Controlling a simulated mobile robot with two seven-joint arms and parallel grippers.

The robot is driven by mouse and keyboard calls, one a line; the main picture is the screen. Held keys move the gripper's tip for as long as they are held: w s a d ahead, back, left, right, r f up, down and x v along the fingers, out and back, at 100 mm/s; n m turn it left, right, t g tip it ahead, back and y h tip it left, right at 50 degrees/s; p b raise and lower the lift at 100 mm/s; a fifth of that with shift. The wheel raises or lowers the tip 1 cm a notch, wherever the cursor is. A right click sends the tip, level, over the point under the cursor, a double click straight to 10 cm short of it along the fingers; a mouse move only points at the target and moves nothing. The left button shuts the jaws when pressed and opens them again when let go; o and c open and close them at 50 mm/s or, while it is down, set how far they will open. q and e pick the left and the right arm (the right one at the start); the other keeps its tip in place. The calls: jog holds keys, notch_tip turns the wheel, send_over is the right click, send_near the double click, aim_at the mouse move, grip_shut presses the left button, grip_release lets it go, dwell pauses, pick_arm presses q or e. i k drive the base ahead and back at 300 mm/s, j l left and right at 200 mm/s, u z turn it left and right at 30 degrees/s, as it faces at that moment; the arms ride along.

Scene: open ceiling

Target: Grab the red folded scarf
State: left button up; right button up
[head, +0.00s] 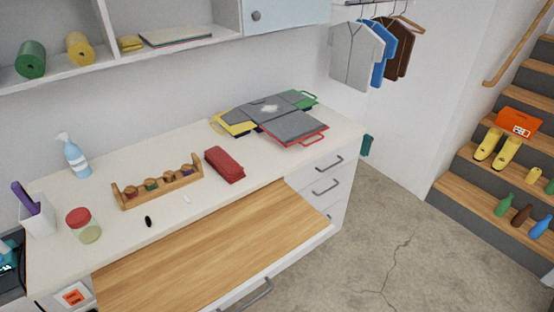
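The red folded scarf (225,165) lies on the white countertop, right of a small wooden rack and in front of a stack of grey folders. It looks like a thick, dark red folded bundle, set at a slant. Nothing covers it. Neither of my grippers shows in the head view.
The wooden rack (158,187) holding small items stands close left of the scarf. Grey folders (273,112) with coloured edges lie behind it. A red-lidded jar (84,225), spray bottle (74,156) and white cup (38,215) stand left. A bare wooden board (200,245) extends in front.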

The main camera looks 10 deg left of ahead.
aim_at(231, 171)
jog(key=i+l+z, duration=0.2)
jog(key=z, duration=0.2)
jog(key=i+z, duration=0.75)
jog(key=i+u, duration=0.15)
jog(key=i, duration=0.3)
jog(key=i+l+u, duration=0.1)
jog(key=i, duration=0.35)
jog(key=i+l+u, duration=0.15)
jog(key=i, duration=0.3)
jog(key=i+u, duration=0.7)
jog(key=u, duration=0.15)
jog(key=i+l+u, duration=0.2)
jog(key=i+u, duration=0.2)
jog(key=u, duration=1.75)
jog(key=k+j, duration=0.05)
